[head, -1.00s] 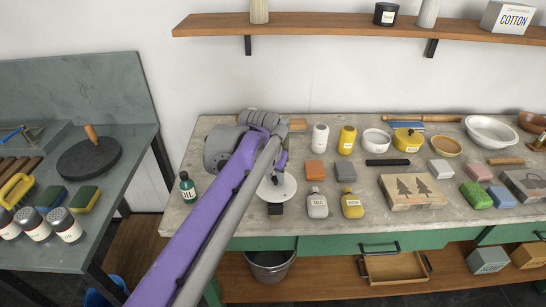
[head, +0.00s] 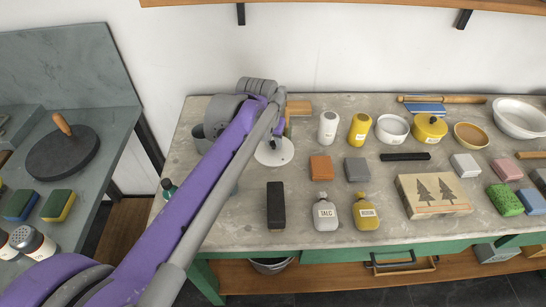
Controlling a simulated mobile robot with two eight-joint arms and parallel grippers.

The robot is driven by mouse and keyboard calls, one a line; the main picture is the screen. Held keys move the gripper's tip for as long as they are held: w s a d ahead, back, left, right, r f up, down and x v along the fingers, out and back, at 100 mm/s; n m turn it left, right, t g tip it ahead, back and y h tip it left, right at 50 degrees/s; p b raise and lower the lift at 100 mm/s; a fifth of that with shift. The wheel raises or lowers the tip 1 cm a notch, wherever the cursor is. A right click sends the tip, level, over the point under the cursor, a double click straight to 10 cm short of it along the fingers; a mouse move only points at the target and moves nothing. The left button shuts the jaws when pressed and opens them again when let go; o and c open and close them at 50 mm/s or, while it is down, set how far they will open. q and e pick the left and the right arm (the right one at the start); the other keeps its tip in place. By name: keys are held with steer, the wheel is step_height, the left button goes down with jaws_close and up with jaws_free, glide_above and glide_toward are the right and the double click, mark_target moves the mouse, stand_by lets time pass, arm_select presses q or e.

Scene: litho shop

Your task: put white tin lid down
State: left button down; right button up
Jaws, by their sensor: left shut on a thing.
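The white tin lid (head: 274,153) is a flat white disc near the back left of the stone worktop. My left gripper (head: 277,132) is shut on it from above, partly hidden behind my purple and grey arm. I cannot tell whether the lid touches the worktop or hangs just above it. An open white round tin (head: 393,128) stands farther right. My right gripper is out of view.
A black block (head: 276,205) lies in front of the lid, and orange (head: 321,167) and grey (head: 357,169) blocks lie to its right. A wooden piece (head: 299,107) is just behind. White (head: 328,128) and yellow (head: 359,130) containers stand right. Bare worktop shows left of the black block.

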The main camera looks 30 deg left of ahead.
mark_target(271, 153)
arm_select(q)
step_height(271, 153, down, 3)
steer(key=shift+r, duration=0.2)
steer(key=shift+f+b, duration=0.4)
steer(key=shift+f, duration=1.6)
steer(key=c, duration=0.7)
jaws_free()
steer(key=shift+f, duration=0.1)
steer(key=shift+r, duration=0.2)
steer(key=p+v, duration=0.1)
steer(key=v, duration=1.1)
steer(key=shift+d+p, duration=0.1)
steer(key=shift+p, duration=0.25)
steer(key=shift+s+f, duration=0.1)
steer(key=shift+f, duration=0.05)
